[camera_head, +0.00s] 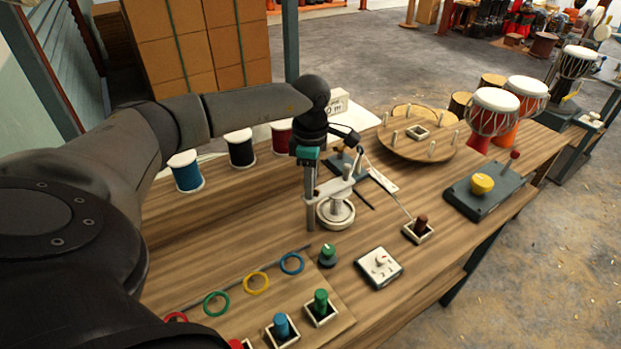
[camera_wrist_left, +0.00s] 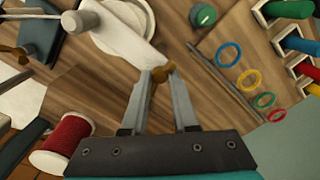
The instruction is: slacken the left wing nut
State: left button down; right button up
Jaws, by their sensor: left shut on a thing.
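The left wing nut (camera_wrist_left: 161,72), a small brass-coloured piece, sits at the near end of a white bar (camera_wrist_left: 128,40) in the left wrist view. My left gripper (camera_wrist_left: 160,74) has a fingertip on each side of it and is shut on it. In the head view my left gripper (camera_head: 311,203) points down at the left end of the white clamp-like fixture (camera_head: 334,190), which has a round white disc (camera_head: 337,214) below. There the wing nut is hidden by the fingers. My right gripper is in neither view.
Thread spools (camera_head: 187,172) stand behind on the left. A green knob (camera_head: 328,255), a white dial box (camera_head: 380,268), coloured rings (camera_head: 257,284) and several coloured pegs lie in front. A round wooden board with pegs (camera_head: 418,150) and a yellow-button box (camera_head: 482,184) are to the right.

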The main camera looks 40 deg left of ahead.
pick_arm(q)
jog(key=n+p, duration=0.1)
jog(key=n, duration=0.3)
jog(key=shift+r+n+p, duration=0.1)
jog(key=shift+n+p, duration=0.2)
jog(key=n+p, duration=0.1)
jog(key=n, duration=0.3)
jog(key=shift+n+p, duration=0.3)
jog(key=shift+p, duration=0.1)
jog(key=n+p, duration=0.2)
jog(key=n, duration=0.2)
jog(key=shift+n, duration=0.3)
jog(key=n+p, duration=0.2)
jog(key=n, duration=0.2)
jog(key=shift+r, duration=0.1)
jog(key=n+p, duration=0.3)
jog(key=n, duration=0.2)
jog(key=n+p, duration=0.2)
jog(key=n, duration=0.1)
jog(key=shift+n, duration=0.3)
jog(key=n+p, duration=0.3)
jog(key=n, duration=0.1)
jog(key=shift+n+p, duration=1.35)
jog(key=shift+n, duration=0.65)
